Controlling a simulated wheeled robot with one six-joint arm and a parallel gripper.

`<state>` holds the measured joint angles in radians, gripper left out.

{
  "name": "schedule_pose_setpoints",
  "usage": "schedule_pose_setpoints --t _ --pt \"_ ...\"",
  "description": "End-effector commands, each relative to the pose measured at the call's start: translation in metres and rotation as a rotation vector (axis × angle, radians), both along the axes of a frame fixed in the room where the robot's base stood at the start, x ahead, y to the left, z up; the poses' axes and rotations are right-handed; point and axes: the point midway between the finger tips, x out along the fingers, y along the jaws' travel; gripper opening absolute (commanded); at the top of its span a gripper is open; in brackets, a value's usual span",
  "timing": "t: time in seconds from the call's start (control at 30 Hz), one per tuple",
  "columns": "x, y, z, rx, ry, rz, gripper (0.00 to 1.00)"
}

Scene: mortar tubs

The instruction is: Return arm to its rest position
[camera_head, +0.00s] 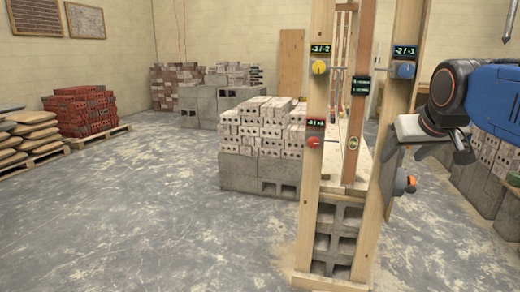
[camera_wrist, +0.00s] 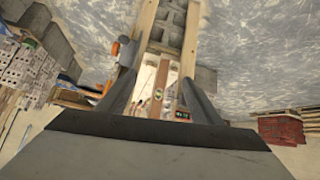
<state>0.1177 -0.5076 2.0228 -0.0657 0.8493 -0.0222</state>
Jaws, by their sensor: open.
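My gripper (camera_head: 392,157) is at the right of the head view, at the end of my blue and black arm. It is close to the right post of a wooden frame (camera_head: 311,150). In the wrist view my gripper (camera_wrist: 160,85) has its two dark fingers spread apart, with nothing held between them. The wooden frame (camera_wrist: 188,40) shows beyond the fingers, and I cannot tell whether the gripper touches it. The frame carries small displays and several knobs: a yellow one (camera_head: 319,67), a red one (camera_head: 312,142) and an orange one (camera_head: 411,181).
Grey blocks (camera_head: 338,218) stand inside the frame's base. Pale bricks (camera_head: 262,124) are stacked on grey blocks behind it. Red bricks (camera_head: 85,112) on a pallet and filled sacks (camera_head: 30,131) are at the left. More blocks (camera_head: 480,185) stand at the right. The floor (camera_head: 150,220) at front left is clear.

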Motion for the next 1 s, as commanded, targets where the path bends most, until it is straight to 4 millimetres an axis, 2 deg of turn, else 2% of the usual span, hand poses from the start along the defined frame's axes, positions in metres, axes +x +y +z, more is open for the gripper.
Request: schedule_pose_setpoints --t 0.03,0.3,0.4,0.5,0.6,0.7,1.0 --pt "-0.019 0.009 -0.025 0.01 0.033 0.012 0.59" --pt "-0.117 0.044 -0.154 0.063 0.215 0.061 0.59" --pt "-0.149 0.052 -0.194 0.079 0.271 0.074 0.59" --pt "-0.174 0.058 -0.225 0.089 0.316 0.084 0.59" --pt "-0.189 0.061 -0.244 0.094 0.343 0.089 0.59" --pt "-0.197 0.062 -0.253 0.097 0.357 0.092 0.59" --pt "-0.197 0.062 -0.254 0.097 0.358 0.093 0.59"
